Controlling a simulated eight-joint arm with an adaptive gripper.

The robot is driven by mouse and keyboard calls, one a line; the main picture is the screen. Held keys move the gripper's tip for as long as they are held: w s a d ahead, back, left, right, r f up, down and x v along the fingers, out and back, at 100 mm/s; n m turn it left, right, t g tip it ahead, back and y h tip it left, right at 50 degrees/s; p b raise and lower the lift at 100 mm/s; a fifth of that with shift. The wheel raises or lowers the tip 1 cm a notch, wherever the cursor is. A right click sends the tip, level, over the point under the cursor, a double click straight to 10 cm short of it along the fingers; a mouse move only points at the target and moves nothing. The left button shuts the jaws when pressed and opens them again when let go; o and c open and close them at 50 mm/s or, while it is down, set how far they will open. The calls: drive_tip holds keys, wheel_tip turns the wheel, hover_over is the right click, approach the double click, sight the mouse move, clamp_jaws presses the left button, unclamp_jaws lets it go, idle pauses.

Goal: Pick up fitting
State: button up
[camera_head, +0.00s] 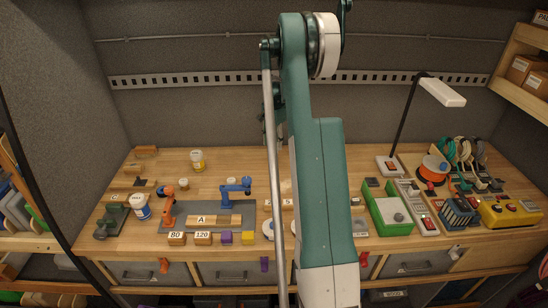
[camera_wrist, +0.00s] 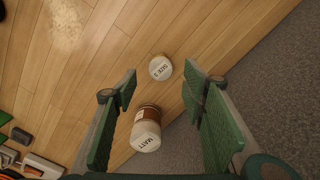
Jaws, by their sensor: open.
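No thing in these views is plainly marked as the fitting, and I cannot tell which it is. My gripper (camera_wrist: 160,92) is open in the wrist view, with its green pads apart and nothing held. A jar marked MATT (camera_wrist: 146,137), with a white lid and brown side, shows in the gap between the pads. A small round white-lidded pot (camera_wrist: 160,68) with dark lettering sits on the bench beyond the fingertips. In the head view my arm hides the gripper and the bench behind it.
The wooden workbench (camera_head: 150,222) is crowded. In the wrist view, bare planks (camera_wrist: 120,35) lie left and a grey surface borders the bench at right.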

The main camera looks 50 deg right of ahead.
sight(274, 152)
drive_tip(key=shift+f, duration=1.3)
drive_tip(key=shift+d+f+p, duration=0.1)
drive_tip(key=shift+f+p, duration=0.35)
drive_tip(key=shift+f, duration=2.15)
drive_tip(key=c, duration=1)
